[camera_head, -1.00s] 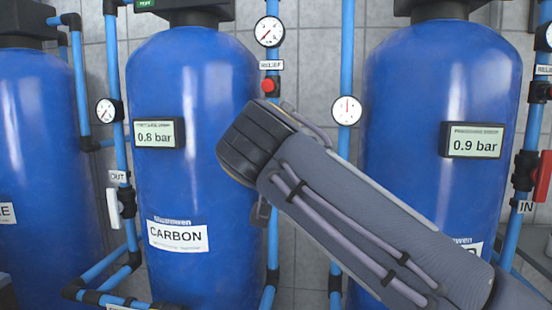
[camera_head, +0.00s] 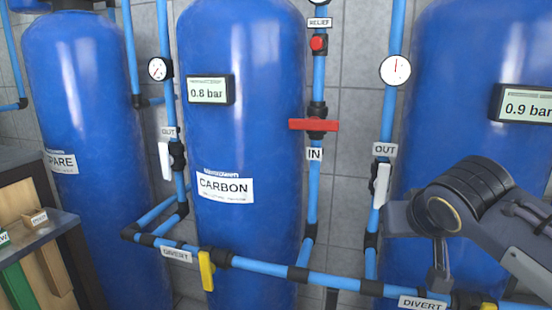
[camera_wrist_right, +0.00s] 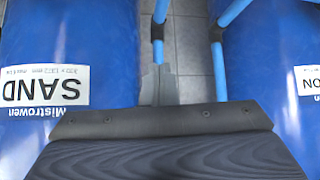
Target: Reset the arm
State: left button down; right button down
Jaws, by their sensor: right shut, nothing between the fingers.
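My right arm (camera_head: 465,205) comes in from the right edge of the head view, in front of the right blue tank. Its bulky dark joint hides part of that tank and of the pipe beside it. In the right wrist view my right gripper (camera_wrist_right: 158,84) is shut, its grey fingers together with nothing between them. Beyond it are the blue SAND tank (camera_wrist_right: 85,30) on the left and another blue tank (camera_wrist_right: 290,100) on the right, with grey floor tiles between. The gripper appears apart from both tanks. My left gripper is in neither view.
The CARBON tank (camera_head: 240,120) stands centre, the SPARE tank (camera_head: 75,110) left. A red valve handle (camera_head: 314,125) marked IN, a white OUT handle (camera_head: 382,184) and a yellow DIVERT handle (camera_head: 206,270) stick out from the pipes. A shelf (camera_head: 40,240) with tags is at lower left.

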jog(key=s+a+f+g+y, duration=0.25)
jog(key=s+f+y, duration=0.25)
jog(key=s+f, duration=1.65)
notch_tip(320, 180, up, 23)
jog(key=g+p, duration=0.1)
jog(key=p, duration=2.2)
jog(key=shift+f, duration=0.2)
